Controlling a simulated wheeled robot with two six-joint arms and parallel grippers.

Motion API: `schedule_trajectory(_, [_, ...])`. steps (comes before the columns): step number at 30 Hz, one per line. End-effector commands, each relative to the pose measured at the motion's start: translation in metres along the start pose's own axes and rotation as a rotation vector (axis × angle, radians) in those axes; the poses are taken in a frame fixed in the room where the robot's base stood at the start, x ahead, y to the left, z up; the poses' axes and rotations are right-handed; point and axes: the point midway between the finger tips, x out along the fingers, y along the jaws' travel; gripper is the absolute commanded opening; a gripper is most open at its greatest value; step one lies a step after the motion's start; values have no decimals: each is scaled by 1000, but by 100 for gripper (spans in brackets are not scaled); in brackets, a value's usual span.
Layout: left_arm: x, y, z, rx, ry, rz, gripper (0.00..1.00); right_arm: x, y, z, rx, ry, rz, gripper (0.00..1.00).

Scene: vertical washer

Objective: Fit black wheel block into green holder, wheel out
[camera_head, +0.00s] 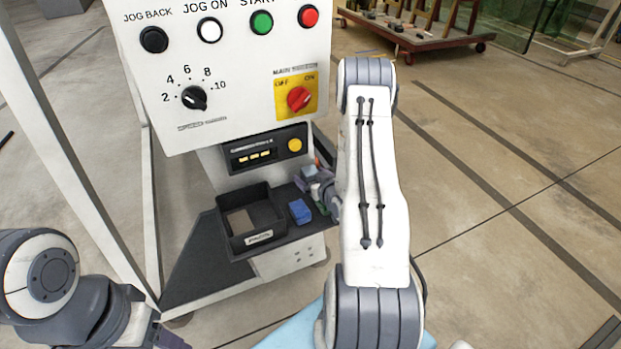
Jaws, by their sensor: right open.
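My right gripper (314,186) is open at the right end of a dark shelf, beside a blue block (299,211). My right forearm hides part of this gripper and whatever lies behind it. I cannot make out the black wheel block or the green holder for certain; small dark and reddish parts near the gripper are too small to tell. My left arm is at the lower left, and only a purple-grey part of my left gripper (170,339) shows at the bottom edge, so its jaws are not visible.
A black open bin (225,238) with a white label stands on the shelf left of the blue block, with a tan area inside. A white control panel (235,60) with buttons and knobs overhangs the shelf. A white frame post (70,150) stands at left. Open floor lies at right.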

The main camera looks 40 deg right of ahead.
Motion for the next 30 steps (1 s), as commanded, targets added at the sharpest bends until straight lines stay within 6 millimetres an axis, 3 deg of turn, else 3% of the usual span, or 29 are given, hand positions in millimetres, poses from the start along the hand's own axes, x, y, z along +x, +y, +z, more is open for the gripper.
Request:
schedule_trajectory(1, [0,0,0,0,0,0,57,0,0,0,0,0,0,92])
schedule_trajectory(6, [0,0,0,0,0,0,57,0,-1,0,-1,0,-1,28])
schedule_trajectory(8, [0,0,0,0,0,0,57,0,-1,0,-1,0,-1,5])
schedule_trajectory(9, [0,0,0,0,0,0,57,0,-1,0,-1,1,-1,0])
schedule_trajectory(22, [4,0,0,0,0,0,57,-8,0,-7,-1,3,0,0])
schedule_trajectory(30, [3,0,0,0,0,0,57,-24,0,-50,-3,6,0,0])
